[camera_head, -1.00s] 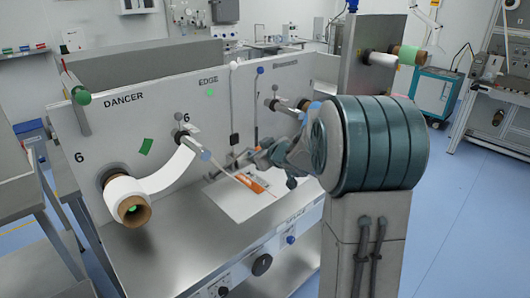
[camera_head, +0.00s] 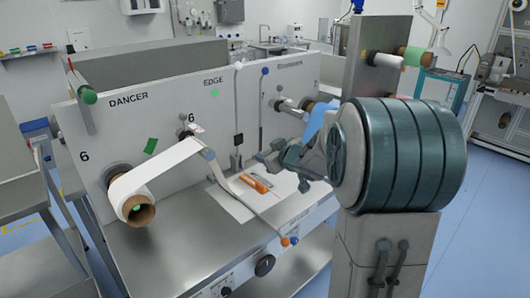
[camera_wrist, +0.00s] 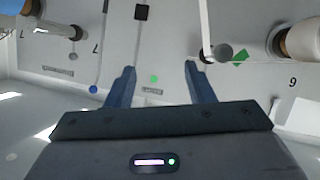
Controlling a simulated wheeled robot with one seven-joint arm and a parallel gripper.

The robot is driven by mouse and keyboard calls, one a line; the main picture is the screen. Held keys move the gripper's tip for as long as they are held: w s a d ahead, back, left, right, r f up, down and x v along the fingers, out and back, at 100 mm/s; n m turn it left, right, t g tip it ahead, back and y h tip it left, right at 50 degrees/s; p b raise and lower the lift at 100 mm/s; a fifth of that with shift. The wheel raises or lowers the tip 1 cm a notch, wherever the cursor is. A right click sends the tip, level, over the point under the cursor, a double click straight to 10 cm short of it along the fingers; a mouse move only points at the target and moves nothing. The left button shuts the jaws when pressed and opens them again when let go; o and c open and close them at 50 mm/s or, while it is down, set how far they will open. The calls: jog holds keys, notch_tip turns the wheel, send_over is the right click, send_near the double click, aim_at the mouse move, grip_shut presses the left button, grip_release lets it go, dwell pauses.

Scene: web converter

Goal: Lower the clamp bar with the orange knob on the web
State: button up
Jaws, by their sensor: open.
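The clamp bar (camera_head: 262,221) is a thin rod that slants across the white sheet to the table's front edge. The white web (camera_head: 160,172) runs from the roll at left over a roller. My gripper (camera_head: 272,155) is above and behind the knob, apart from it. In the wrist view my gripper (camera_wrist: 159,70) is open and empty, facing the upright panel.
The upright panel (camera_head: 120,125) carries rollers and upright rods with a white knob (camera_head: 238,66) and a blue-tipped knob (camera_head: 264,71). An orange object (camera_head: 256,183) lies on the white sheet (camera_head: 230,203). The table's front left (camera_head: 190,250) is clear.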

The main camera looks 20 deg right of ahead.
jog(key=v, duration=1)
jog(key=shift+p, duration=0.3)
jog(key=shift+d+r, duration=0.1)
jog(key=s+a+f+m+g+h+b, duration=0.1)
jog(key=s+a+f+m+g, duration=0.1)
jog(key=s, duration=0.6)
jog(key=s+a+f+m+g+h, duration=0.1)
jog(key=s+a+f+g, duration=0.3)
jog(key=s, duration=0.4)
jog(key=s+a+f+m+g+b, duration=0.1)
jog(key=s+a+f+m+g, duration=0.1)
jog(key=s, duration=0.6)
jog(key=shift+a+f+m+g+h+b, duration=0.3)
jog(key=shift+a+f+g+h+b, duration=0.15)
jog(key=shift+a+g, duration=0.45)
jog(key=shift+s, duration=0.15)
